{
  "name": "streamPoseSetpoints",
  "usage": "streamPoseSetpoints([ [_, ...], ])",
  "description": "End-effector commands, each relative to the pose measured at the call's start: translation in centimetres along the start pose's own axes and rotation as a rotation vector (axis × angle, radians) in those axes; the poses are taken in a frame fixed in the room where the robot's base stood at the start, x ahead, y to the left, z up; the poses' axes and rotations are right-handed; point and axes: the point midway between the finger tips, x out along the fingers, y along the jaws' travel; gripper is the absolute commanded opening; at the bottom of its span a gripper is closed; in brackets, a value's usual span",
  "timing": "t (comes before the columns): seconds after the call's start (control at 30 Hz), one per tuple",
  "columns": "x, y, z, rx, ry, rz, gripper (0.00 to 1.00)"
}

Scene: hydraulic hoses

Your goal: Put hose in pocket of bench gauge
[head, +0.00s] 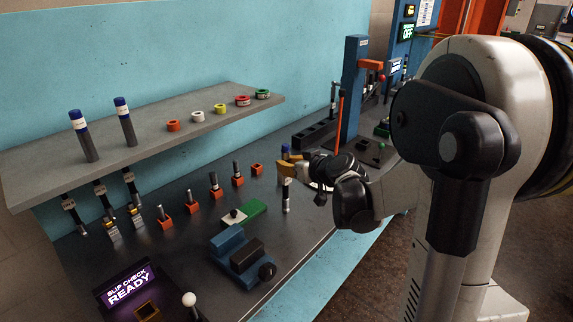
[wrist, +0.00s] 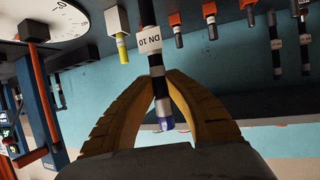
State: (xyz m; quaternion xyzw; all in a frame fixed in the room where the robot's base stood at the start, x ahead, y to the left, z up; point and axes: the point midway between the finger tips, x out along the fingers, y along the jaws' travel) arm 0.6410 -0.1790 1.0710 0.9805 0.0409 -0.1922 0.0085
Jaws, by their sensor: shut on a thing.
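My gripper (head: 288,168) has ochre fingers shut on a dark hose (head: 286,190) above the bench's right part. The hose is near upright, blue end up, white label below the fingers, silver end down. In the wrist view the fingers (wrist: 158,85) pinch the hose (wrist: 150,15) between its "DN 10" label and blue end. That view looks upside down. A round white dial (wrist: 50,18), perhaps the bench gauge, shows at its upper left. In the head view, part of a white round thing (head: 318,187) shows behind my gripper. I cannot make out a gauge pocket.
Orange holders (head: 192,207) stand in a row on the bench. A shelf (head: 60,165) carries two upright hoses and coloured rings. A blue fixture (head: 228,240) and a "SLIP CHECK READY" sign (head: 127,285) stand nearer. A blue post (head: 352,90) rises behind my gripper.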

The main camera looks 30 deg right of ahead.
Motion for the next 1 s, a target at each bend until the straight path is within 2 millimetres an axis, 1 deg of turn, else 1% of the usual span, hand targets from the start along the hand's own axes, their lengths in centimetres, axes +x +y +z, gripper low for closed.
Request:
streamPoseSetpoints([
  [0.03, 0.0, 0.0, 0.1, 0.0, 0.0, 0.0, 0.23],
  [0.07, 0.0, 0.0, 0.1, 0.0, 0.0, 0.0, 0.32],
  [0.33, 0.0, 0.0, 0.0, 0.0, 0.0, 0.0, 0.32],
  [0.47, -0.4, 0.0, -0.4, 0.0, 0.0, 0.001, 0.32],
  [0.57, -2.0, 0.1, -0.5, 0.001, 0.0, 0.002, 0.32],
  [0.8, -7.6, 0.1, -0.5, 0.001, 0.0, 0.004, 0.32],
  [0.9, -9.5, 0.1, -0.5, 0.001, 0.0, 0.003, 0.32],
  [1.0, -11.0, 0.1, -0.4, 0.002, 0.0, 0.002, 0.32],
])
